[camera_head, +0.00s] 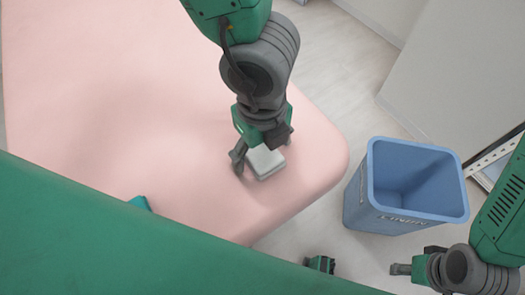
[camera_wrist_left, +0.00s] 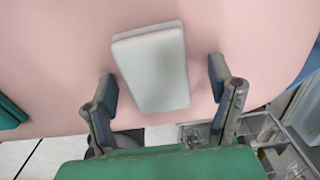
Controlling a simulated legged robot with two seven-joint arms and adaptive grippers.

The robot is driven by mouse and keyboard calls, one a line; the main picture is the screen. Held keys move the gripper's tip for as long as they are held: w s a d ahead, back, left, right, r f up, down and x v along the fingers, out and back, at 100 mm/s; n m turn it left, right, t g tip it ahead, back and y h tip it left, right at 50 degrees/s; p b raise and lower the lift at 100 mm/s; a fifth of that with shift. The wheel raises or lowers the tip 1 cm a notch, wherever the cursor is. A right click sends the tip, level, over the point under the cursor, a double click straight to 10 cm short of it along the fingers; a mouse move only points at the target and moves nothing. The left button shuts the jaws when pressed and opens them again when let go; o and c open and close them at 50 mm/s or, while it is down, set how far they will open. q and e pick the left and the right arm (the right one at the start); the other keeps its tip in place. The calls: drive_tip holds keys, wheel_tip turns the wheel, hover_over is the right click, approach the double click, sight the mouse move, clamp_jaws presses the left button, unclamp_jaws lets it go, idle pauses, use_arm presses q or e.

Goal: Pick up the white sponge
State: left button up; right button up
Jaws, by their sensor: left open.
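The white sponge (camera_head: 265,163) is a pale rectangular block on the pink padded bed (camera_head: 110,90), close to the bed's rounded corner. My left gripper (camera_head: 261,149) is directly above it, pointing down, with its fingers apart. In the left wrist view the sponge (camera_wrist_left: 152,65) lies between and ahead of the two open fingers (camera_wrist_left: 162,84). A gap shows on each side, so the fingers do not appear to touch it. My right gripper (camera_head: 415,262) is at the lower right, away from the bed; its opening is unclear.
A blue bin (camera_head: 402,190) stands on the floor right of the bed corner. A teal item (camera_head: 140,203), partly hidden, is at the bed's near side. A wire basket (camera_wrist_left: 262,130) shows at the lower right of the wrist view.

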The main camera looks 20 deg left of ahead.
use_arm(q)
drive_tip(key=shift+a, duration=0.25)
drive_tip(key=c, duration=1.2)
drive_tip(key=shift+c, duration=0.2)
drive_tip(key=shift+d+r, duration=0.1)
